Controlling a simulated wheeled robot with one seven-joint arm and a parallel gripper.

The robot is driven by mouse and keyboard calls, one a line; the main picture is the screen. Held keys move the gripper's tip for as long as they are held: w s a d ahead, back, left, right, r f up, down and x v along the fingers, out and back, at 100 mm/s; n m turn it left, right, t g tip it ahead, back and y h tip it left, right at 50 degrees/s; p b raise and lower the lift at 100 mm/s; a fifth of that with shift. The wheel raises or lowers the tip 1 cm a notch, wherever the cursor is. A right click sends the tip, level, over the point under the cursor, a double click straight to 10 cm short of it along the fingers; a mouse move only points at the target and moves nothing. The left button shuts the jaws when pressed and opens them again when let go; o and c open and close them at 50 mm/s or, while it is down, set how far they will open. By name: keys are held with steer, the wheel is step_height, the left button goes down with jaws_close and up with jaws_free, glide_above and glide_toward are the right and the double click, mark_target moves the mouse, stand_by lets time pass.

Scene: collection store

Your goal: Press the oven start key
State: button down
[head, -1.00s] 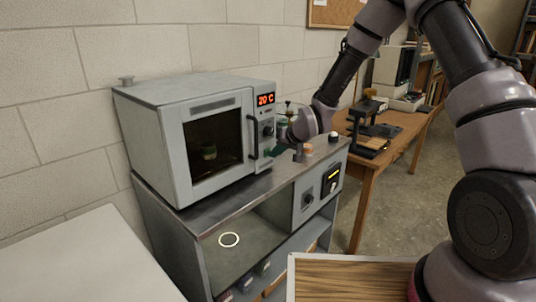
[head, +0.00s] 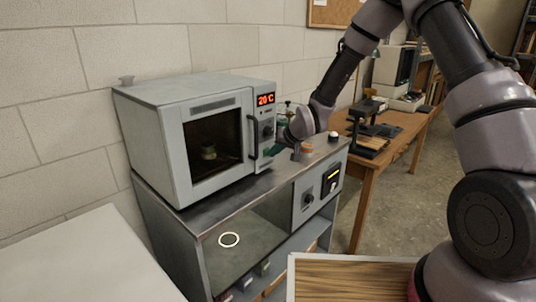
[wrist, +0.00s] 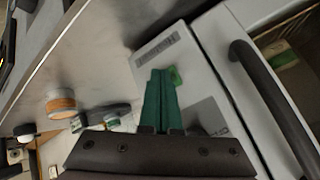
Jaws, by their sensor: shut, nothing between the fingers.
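The oven (head: 165,150) is a light grey box with a dark window, standing on the metal bench. Its red display (head: 266,99) reads 20 °C, with a dark knob below. In the wrist view, a small bright green key (wrist: 175,75) shows on the oven's front panel (wrist: 200,60). My gripper (head: 272,151) is at the lower part of that panel, right of the door handle. Its dark green fingers (wrist: 160,76) are shut and empty, with their tips right beside the key. I cannot tell whether they touch it. The head view hides the key behind my gripper.
The dark door handle (wrist: 268,100) stands out close beside my fingers. A wooden table (head: 400,130) with equipment stands behind on the right.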

stand_by(0.3)
steer(key=shift+s+d, duration=0.55)
steer(key=shift+d, duration=0.15)
steer(key=s+d, duration=0.1)
steer(key=d, duration=0.1)
steer(key=s+d, duration=0.2)
stand_by(0.3)
stand_by(0.5)
